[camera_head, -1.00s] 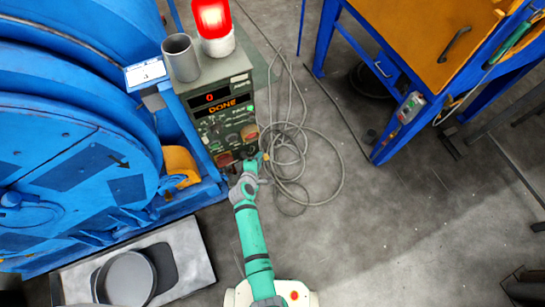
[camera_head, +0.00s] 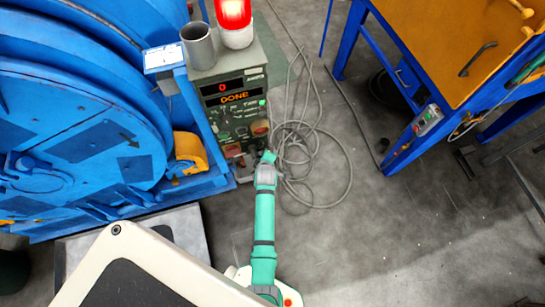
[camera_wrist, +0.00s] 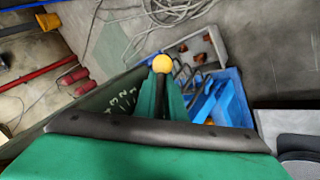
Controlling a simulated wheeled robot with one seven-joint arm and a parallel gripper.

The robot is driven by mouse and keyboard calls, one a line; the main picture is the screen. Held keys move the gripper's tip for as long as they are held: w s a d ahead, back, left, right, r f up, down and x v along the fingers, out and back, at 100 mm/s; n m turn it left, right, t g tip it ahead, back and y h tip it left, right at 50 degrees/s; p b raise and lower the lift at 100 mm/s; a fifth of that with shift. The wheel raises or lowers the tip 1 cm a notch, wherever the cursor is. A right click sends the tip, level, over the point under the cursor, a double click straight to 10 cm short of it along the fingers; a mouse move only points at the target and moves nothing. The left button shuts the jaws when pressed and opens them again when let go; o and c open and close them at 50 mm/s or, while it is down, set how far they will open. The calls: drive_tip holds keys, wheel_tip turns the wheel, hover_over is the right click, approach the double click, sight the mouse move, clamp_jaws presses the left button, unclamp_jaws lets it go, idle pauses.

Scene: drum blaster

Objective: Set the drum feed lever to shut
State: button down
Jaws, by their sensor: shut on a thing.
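The drum feed lever shows in the wrist view as a yellow ball knob (camera_wrist: 162,63) on a dark stem. My gripper (camera_wrist: 161,92) has its green fingers shut on the lever, just below the knob. In the head view my gripper (camera_head: 267,158) is at the lower right corner of the control cabinet (camera_head: 257,78), and the lever is hidden there by the hand. The cabinet display (camera_head: 234,98) reads DONE above a panel of knobs and buttons.
The blue drum machine (camera_head: 75,130) stands left of the cabinet, with a yellow part (camera_head: 190,148) at its lower side. Loose grey cable (camera_head: 345,170) lies on the floor to the right. A blue-framed cabinet with an orange top (camera_head: 440,40) stands at upper right.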

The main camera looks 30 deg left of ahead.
drive_tip(key=shift+s+f, duration=0.2)
drive_tip(key=shift+s, duration=0.05)
drive_tip(key=c, duration=1.8)
unclamp_jaws()
drive_tip(key=shift+a, duration=0.1)
drive_tip(key=shift+w, duration=0.1)
drive_tip(key=shift+r, duration=0.1)
drive_tip(key=v, duration=1)
drive_tip(key=shift+s+d+r, duration=0.2)
drive_tip(key=shift+d+r, duration=0.05)
drive_tip(key=shift+r, duration=0.05)
